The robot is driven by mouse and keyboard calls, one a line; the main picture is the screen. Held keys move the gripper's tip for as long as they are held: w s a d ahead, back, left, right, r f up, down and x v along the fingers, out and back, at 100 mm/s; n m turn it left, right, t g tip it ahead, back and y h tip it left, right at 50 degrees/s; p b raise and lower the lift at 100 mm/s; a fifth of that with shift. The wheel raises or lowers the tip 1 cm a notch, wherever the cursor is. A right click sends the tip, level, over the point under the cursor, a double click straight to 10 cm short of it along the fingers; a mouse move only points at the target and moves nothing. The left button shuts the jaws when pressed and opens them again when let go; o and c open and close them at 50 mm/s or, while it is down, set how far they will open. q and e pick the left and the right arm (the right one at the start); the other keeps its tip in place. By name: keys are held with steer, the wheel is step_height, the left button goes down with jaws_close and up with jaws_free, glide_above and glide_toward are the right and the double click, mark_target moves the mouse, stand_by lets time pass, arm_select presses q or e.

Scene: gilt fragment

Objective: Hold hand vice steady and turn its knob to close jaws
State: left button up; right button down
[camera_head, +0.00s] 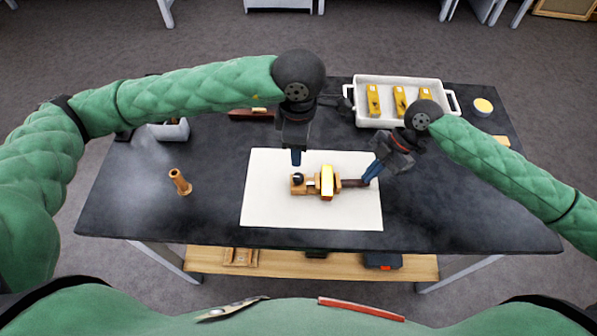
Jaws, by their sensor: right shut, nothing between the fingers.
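The hand vice (327,181) lies on a white sheet (275,215) in the middle of the dark table. It has a gold-coloured middle part, a tan block at its left end and a dark bar at its right end. A black round knob (298,179) shows at the left end. My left gripper (296,160) points down just behind the knob; its fingers overlap, so their opening is hidden. My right gripper (370,175) is shut and empty beside the right end of the dark bar; whether it touches the bar is unclear.
A white tray (359,115) with several yellow pieces stands at the back right. A wooden peg-like piece (180,182) stands on the left, near a grey container (170,131). A round yellow-topped item (483,106) sits at the far right. The front right of the table is clear.

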mark_target(298, 176)
arm_select(q)
step_height(298, 176, down, 12)
steer(key=shift+r, duration=0.15)
arm_select(e)
steer(key=shift+f, duration=0.15)
stand_by(0.3)
arm_select(q)
steer(key=c, duration=1)
